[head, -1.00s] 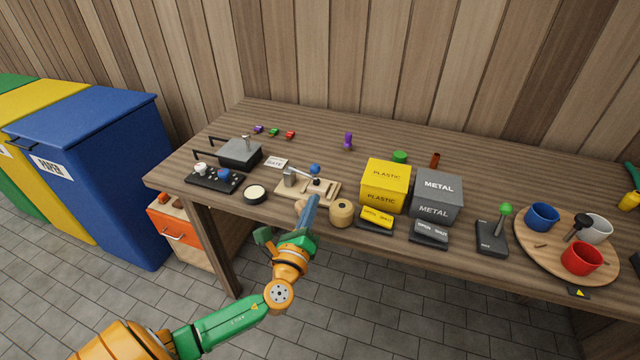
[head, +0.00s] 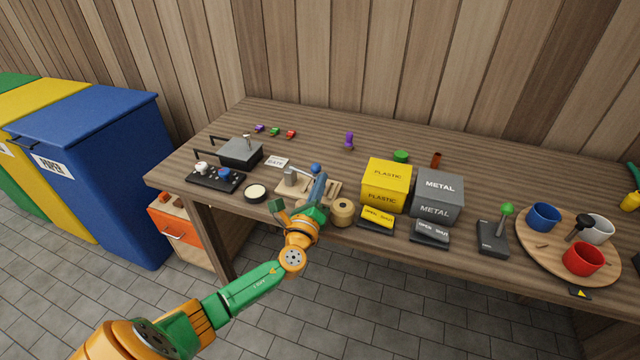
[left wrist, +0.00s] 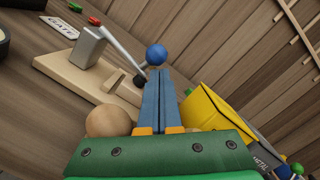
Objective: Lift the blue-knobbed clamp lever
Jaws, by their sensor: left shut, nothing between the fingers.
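The clamp's blue knob (head: 316,168) sits at the end of a metal lever on a pale wooden base (head: 284,191) near the bench's front edge. In the left wrist view the blue knob (left wrist: 157,54) shows just beyond the fingertips, with the metal lever (left wrist: 122,48) slanting up-left to its grey post (left wrist: 88,47). My left gripper (head: 319,178) reaches over the base, fingers pointing at the knob; it also shows in the left wrist view (left wrist: 158,74). Its blue fingers are shut together with nothing between them. Whether the tips touch the knob or lever is unclear. My right gripper is not in view.
A round wooden knob (head: 343,211) stands close right of my left gripper. Yellow (head: 386,185) and grey (head: 436,197) bins stand further right. The bench behind the clamp is mostly clear.

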